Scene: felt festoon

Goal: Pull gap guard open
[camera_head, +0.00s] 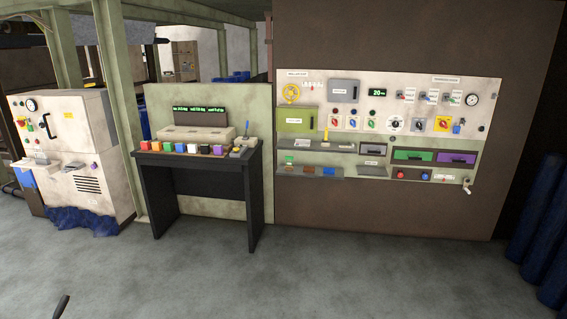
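The wall panel (386,124) at the right carries two labelled covers. One is an olive-green cover (297,120) under a yellow handwheel, and the other is a grey cover (343,90) with a dark handle at its right side. Both look shut. Their labels are too small to read, so I cannot tell which one is the gap guard. A thin dark tip (61,307) at the bottom left edge may be part of my gripper, far from the panel. Whether it is open or shut does not show.
A dark table (198,160) with coloured blocks stands left of the panel. A pale machine cabinet (70,150) with blue cloth at its foot is further left. Blue cylinders (540,220) line the right edge. The grey floor (300,275) in front is clear.

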